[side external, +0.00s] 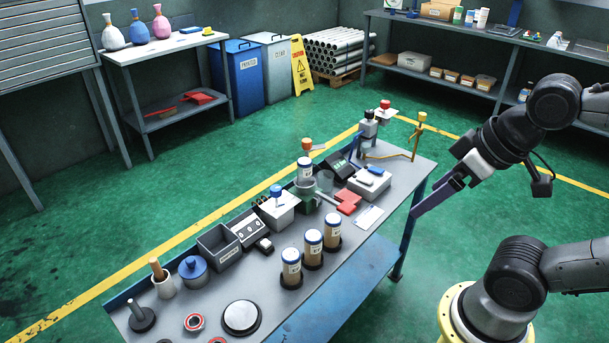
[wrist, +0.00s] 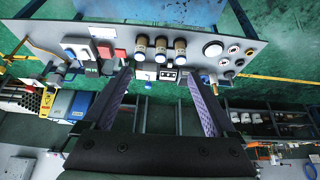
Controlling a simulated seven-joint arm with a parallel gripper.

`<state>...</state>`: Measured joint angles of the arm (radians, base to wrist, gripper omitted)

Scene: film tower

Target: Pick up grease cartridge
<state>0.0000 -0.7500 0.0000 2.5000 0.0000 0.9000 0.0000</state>
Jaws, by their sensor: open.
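Three upright brown cylinders with white labels and pale caps stand in a row on the grey bench: a near one (side external: 291,268), a middle one (side external: 313,243) and a far one (side external: 333,228). They look like cartridges. The wrist view also shows the row, with its middle cylinder (wrist: 160,48) beyond the fingertips. A similar labelled cylinder (side external: 305,171) stands farther back, below an orange top. I cannot tell which one is the grease cartridge. My gripper (side external: 416,212) is by the bench's right edge, apart from the cylinders. In the wrist view my gripper (wrist: 159,74) is open and empty.
The bench (side external: 218,287) also holds a grey bin (side external: 220,246), a blue-lidded pot (side external: 194,269), a round disc (side external: 241,317), a red block (side external: 348,201) and a yellow stand (side external: 418,130). Fixtures crowd behind the cylinders. The bench's front strip is fairly clear.

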